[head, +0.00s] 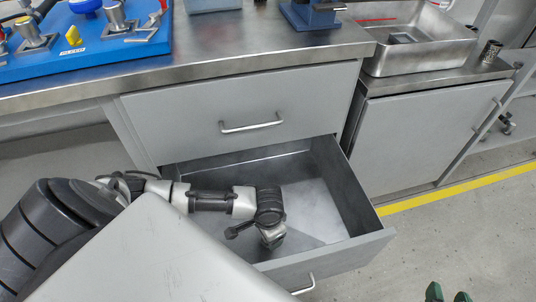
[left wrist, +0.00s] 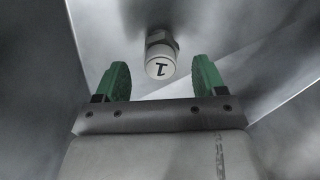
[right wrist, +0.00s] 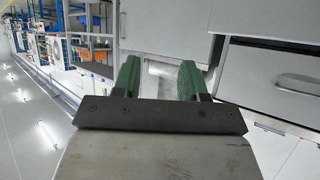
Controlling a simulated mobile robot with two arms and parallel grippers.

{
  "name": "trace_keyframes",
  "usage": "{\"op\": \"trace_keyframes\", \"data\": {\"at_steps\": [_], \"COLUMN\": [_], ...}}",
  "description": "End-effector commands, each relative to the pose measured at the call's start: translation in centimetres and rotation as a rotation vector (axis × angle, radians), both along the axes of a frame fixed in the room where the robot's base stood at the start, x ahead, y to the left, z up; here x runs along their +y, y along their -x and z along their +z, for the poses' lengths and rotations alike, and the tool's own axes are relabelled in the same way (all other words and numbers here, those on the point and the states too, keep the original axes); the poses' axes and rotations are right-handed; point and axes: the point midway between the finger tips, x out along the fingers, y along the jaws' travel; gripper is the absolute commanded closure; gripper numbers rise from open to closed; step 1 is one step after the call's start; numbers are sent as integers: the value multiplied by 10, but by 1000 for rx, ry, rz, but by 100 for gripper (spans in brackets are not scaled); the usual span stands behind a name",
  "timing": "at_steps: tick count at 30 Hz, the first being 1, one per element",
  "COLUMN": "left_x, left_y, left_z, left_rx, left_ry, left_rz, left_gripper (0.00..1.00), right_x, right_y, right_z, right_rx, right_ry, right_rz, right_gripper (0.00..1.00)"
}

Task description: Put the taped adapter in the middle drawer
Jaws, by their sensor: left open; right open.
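The taped adapter (left wrist: 160,66) shows in the left wrist view as a small metal fitting with a white end that bears a dark mark. It appears to be inside the open drawer (head: 360,246), which is below a closed drawer. My left gripper (left wrist: 161,80) is open, with its green fingers on either side of the adapter and a gap to each. In the head view my left arm reaches into this drawer; its fingers and the adapter are hidden there. My right gripper (head: 448,296) is open and empty, low at the right, outside the drawer; it also shows in the right wrist view (right wrist: 158,75).
The closed upper drawer (head: 190,115) has a bar handle. Above it, the steel worktop (head: 240,45) carries a blue fixture board (head: 80,60) and a blue vise-like block (head: 312,14). A metal sink (head: 440,50) and a grey cabinet (head: 410,130) stand at right. Floor is clear beyond the yellow line.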

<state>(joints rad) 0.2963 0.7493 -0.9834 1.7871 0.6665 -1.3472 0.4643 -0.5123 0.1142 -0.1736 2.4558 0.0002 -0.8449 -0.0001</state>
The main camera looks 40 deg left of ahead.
Motion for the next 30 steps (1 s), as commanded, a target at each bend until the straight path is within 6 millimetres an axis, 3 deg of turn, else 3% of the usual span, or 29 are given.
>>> {"op": "trace_keyframes", "data": {"at_steps": [9,18,30], "left_x": [0,0,0], "left_y": [0,0,0], "left_z": [47,76,81], "left_rx": [-1,0,0], "left_ry": [0,1,0], "left_rz": [1,1,2], "left_gripper": [30,30,30], "right_x": [-21,-35,-39], "right_y": [50,95,105], "right_z": [-32,-46,-48], "right_rx": [413,698,763], "right_ry": [93,152,165], "right_rz": [-30,-53,-58], "right_gripper": [57,57,57]}}
